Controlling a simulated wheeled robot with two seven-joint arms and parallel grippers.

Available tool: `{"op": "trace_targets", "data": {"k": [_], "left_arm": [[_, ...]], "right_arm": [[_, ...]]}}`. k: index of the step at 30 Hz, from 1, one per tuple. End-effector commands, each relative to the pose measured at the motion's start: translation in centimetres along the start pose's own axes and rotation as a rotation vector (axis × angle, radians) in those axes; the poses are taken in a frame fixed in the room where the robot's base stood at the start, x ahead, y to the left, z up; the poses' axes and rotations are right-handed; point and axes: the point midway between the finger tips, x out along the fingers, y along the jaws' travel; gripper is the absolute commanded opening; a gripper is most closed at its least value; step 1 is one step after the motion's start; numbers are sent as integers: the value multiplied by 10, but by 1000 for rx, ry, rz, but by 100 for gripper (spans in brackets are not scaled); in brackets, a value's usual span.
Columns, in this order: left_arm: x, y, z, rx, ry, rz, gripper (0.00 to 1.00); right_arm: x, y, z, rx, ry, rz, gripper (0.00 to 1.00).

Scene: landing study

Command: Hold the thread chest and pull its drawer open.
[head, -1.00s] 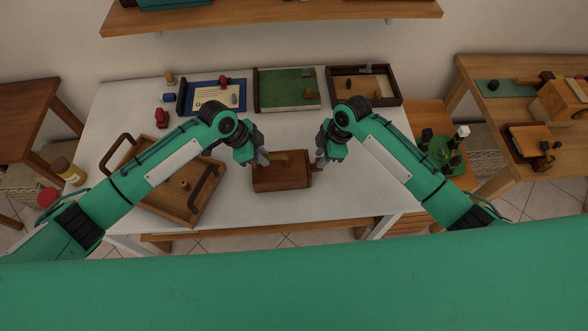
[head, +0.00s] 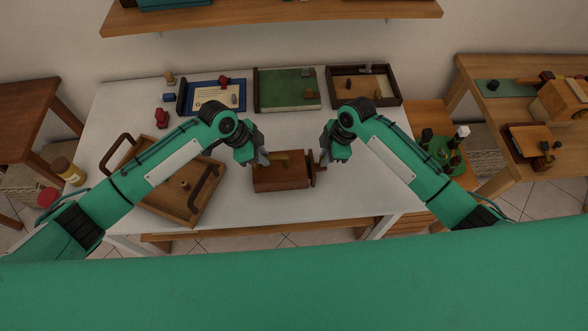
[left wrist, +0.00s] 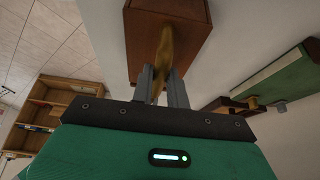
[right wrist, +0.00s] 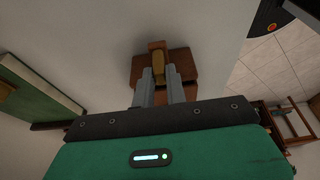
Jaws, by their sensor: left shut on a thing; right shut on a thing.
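The thread chest (head: 278,180) is a brown wooden box standing on the white table. My left gripper (head: 263,158) is shut on the brass-coloured handle (left wrist: 164,48) on top of the chest. My right gripper (head: 323,162) is shut on the pull (right wrist: 158,62) of the drawer at the chest's right end. The drawer front (head: 319,175) stands out to the right of the chest body, with a small gap between them. The right wrist view shows the drawer front (right wrist: 182,68) just past the fingers. The drawer's inside cannot be made out.
A wooden tray (head: 160,205) with two dark handles lies left of the chest. A blue board (head: 240,88), a green box (head: 290,104) and a shallow wooden box (head: 392,101) line the table's back. The white tabletop right of the drawer is clear.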

Motion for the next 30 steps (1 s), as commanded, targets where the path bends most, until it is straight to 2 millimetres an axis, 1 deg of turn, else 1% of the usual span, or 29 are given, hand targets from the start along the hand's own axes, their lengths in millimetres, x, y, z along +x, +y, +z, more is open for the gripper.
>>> {"op": "trace_targets", "data": {"k": [1, 21, 30], "left_arm": [[0, 0, 1, -1, -2, -1, 0], [0, -1, 2, -1, -4, -1, 0], [0, -1, 2, -1, -4, -1, 0]], "right_arm": [[-1, 0, 5, 2, -4, 1, 0], [-11, 0, 38, 2, -5, 1, 0], [-14, 0, 48, 2, -5, 1, 0]]}}
